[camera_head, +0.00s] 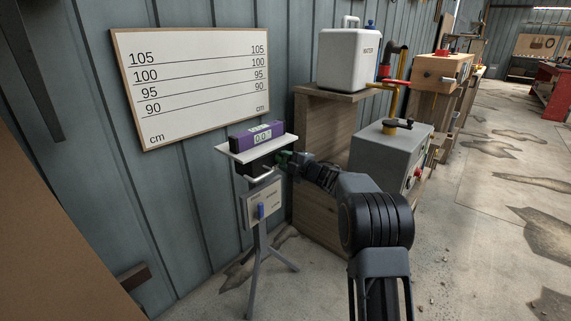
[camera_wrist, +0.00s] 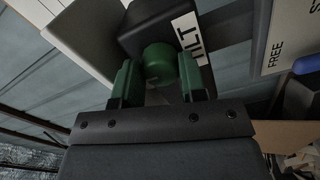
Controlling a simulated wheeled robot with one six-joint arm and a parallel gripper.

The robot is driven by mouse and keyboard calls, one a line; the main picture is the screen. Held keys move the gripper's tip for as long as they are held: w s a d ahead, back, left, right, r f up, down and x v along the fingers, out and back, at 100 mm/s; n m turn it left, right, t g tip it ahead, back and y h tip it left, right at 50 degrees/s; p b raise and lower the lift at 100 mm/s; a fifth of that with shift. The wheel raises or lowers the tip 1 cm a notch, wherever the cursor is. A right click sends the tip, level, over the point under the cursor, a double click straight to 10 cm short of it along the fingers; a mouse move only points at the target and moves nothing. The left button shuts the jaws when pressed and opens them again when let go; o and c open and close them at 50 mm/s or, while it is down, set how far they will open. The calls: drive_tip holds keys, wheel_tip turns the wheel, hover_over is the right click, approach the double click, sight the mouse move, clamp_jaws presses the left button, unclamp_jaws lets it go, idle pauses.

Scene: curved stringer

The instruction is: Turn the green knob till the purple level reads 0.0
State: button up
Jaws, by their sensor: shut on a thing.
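The green knob (camera_wrist: 160,62) shows in the wrist view on the side of a black block with a label reading "ILT" (camera_wrist: 190,35). My gripper (camera_wrist: 158,82) has its two green-tipped fingers on either side of the knob, shut on it. In the head view my gripper (camera_head: 287,158) reaches the right side of the stand's head, and the knob is hidden there. The purple level (camera_head: 257,134) lies on the white plate (camera_head: 232,155) on top of the stand. Its display seems to read 0.0, but the digits are small and I cannot be sure.
A tripod stand (camera_head: 259,235) carries the plate and a panel with a blue lever (camera_head: 261,211). A board with cm lines (camera_head: 200,85) hangs on the wall behind. A wooden bench with a white water container (camera_head: 345,60) and a grey box (camera_head: 388,155) stand to the right.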

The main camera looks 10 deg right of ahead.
idle(0.4)
drive_tip(key=o, duration=0.9)
drive_tip(key=p+v, duration=0.3)
drive_tip(key=v, duration=1.1)
drive_tip(key=shift+r, duration=0.15)
